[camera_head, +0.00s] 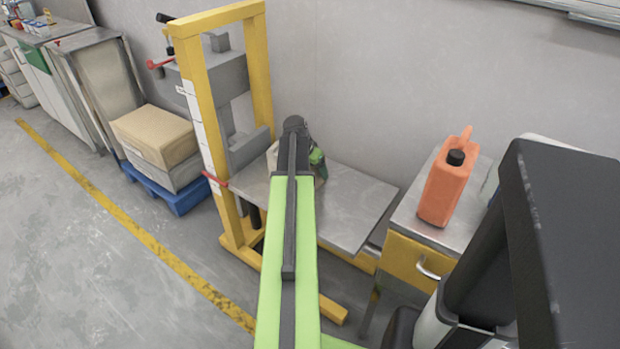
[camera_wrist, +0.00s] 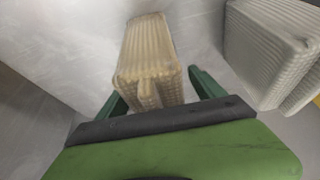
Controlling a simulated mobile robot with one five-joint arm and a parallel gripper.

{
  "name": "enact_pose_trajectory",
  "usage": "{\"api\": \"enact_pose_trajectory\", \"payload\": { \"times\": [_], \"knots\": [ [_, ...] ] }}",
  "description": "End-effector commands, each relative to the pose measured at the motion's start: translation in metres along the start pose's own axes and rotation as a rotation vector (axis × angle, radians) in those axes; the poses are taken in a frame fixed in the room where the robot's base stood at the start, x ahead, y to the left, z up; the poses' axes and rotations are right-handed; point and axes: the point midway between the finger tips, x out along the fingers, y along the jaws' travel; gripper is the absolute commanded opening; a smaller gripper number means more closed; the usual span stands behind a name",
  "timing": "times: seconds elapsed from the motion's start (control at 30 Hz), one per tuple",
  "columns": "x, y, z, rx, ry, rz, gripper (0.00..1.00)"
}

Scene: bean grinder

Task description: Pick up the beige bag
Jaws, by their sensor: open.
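In the wrist view, the beige bag (camera_wrist: 147,55) has a ribbed surface and stands near the middle, just ahead of my gripper (camera_wrist: 158,92). The gripper's two green fingers are spread apart, one to each side of the bag's near end. I cannot tell whether either finger touches it. In the head view, my gripper (camera_head: 317,160) is over the grey metal platform (camera_head: 350,205), and my green arm hides most of what is there, including most or all of the bag.
A pale grey ribbed object (camera_wrist: 268,50) is close on the right in the wrist view. The yellow press frame (camera_head: 262,70) rises left of the platform. An orange canister (camera_head: 445,187) stands on a cabinet to the right. The platform's right part is bare.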

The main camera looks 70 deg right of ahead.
Motion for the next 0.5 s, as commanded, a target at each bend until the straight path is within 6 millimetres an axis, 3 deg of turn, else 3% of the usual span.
{"api": "enact_pose_trajectory", "payload": {
  "times": [0.47,0.5],
  "knots": [
    [0.0033,-0.0005,0.0019,-0.001,0.000,0.000,0.78],
    [0.0033,-0.0006,0.0019,-0.001,0.000,0.000,0.74]
  ]
}}
